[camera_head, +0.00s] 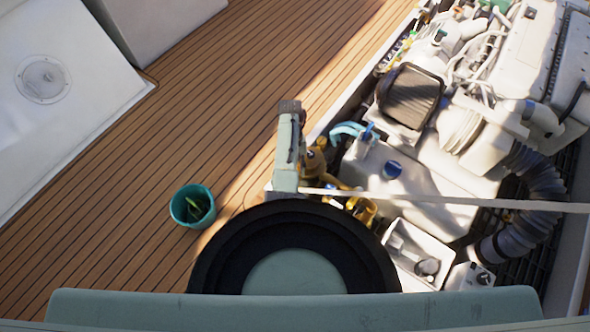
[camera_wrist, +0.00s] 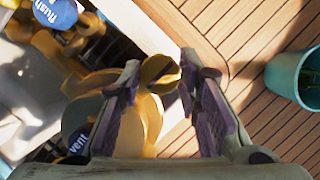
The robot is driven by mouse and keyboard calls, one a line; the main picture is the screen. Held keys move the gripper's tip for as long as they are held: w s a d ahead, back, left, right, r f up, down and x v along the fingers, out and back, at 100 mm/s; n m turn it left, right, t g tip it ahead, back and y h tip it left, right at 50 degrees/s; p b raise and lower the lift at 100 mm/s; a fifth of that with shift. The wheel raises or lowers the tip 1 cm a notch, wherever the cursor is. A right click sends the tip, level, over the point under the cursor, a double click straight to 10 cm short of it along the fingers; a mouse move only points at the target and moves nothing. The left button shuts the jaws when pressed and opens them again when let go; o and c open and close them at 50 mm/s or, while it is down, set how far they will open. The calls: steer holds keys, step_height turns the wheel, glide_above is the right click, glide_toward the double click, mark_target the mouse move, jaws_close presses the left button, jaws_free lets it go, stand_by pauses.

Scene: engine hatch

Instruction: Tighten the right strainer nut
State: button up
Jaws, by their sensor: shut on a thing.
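Between the fingers of my gripper (camera_wrist: 160,64) in the wrist view is a yellow, brass-like strainer nut (camera_wrist: 157,84) with a rounded, wing-like top. The purple-padded fingers are closed about it, one on each side. More yellow strainer parts (camera_wrist: 82,84) lie to the left, partly behind the left finger. In the head view, yellow fittings (camera_head: 362,209) show at the near left edge of the engine hatch. My own arm covers much of that area, and the gripped nut cannot be made out there.
A blue "flush" cap (camera_wrist: 55,13) and a blue "vent" cap (camera_wrist: 78,143) are close by on the left. A teal bucket (camera_head: 192,207) stands on the wooden deck (camera_head: 200,110). The engine and hoses (camera_head: 530,190) fill the open hatch. The deck beyond the bucket is clear.

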steer(key=o, duration=1.1)
steer(key=shift+v, duration=6)
